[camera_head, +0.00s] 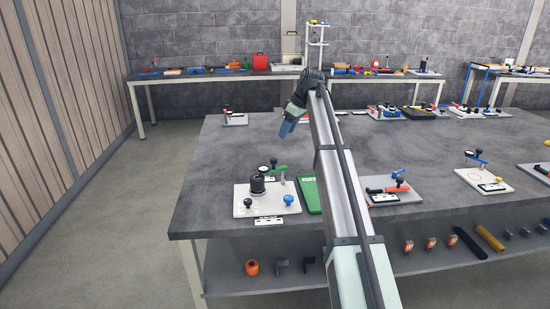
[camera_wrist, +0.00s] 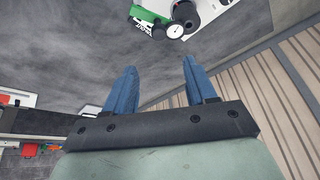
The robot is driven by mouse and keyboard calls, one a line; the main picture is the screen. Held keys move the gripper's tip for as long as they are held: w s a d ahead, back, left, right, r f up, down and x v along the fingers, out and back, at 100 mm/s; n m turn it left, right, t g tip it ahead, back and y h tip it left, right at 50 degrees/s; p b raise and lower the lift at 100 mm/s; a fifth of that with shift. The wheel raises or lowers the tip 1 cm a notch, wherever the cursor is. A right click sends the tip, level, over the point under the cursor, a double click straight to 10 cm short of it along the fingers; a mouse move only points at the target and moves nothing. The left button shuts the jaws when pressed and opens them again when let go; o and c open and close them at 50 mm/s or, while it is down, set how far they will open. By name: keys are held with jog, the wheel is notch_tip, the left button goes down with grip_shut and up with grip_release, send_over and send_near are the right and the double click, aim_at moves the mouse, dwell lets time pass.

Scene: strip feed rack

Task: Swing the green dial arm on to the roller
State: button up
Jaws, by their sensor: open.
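The green dial arm (camera_head: 278,169) stands over the back right of a white board (camera_head: 268,208) at the table's front left. A round white-faced dial (camera_head: 263,169) is at its left end; the dial also shows in the wrist view (camera_wrist: 175,31). The black roller (camera_head: 257,186) stands upright on the board, just in front of and below the dial. I cannot tell whether they touch. My gripper (camera_head: 285,130) has blue fingers and is above the table, behind the board and apart from it. In the wrist view my gripper (camera_wrist: 159,64) is open and empty.
A blue knob (camera_head: 288,200) stands on the board's front right. A green tray (camera_head: 309,194) lies close to its right. Another board with a red-handled device (camera_head: 388,189) stands farther right. The table behind and left of the board is largely clear.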

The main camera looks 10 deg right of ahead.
aim_at(274, 159)
jog(key=shift+n, duration=0.7)
jog(key=x, duration=1.3)
jog(key=shift+f, duration=0.45)
grip_shut()
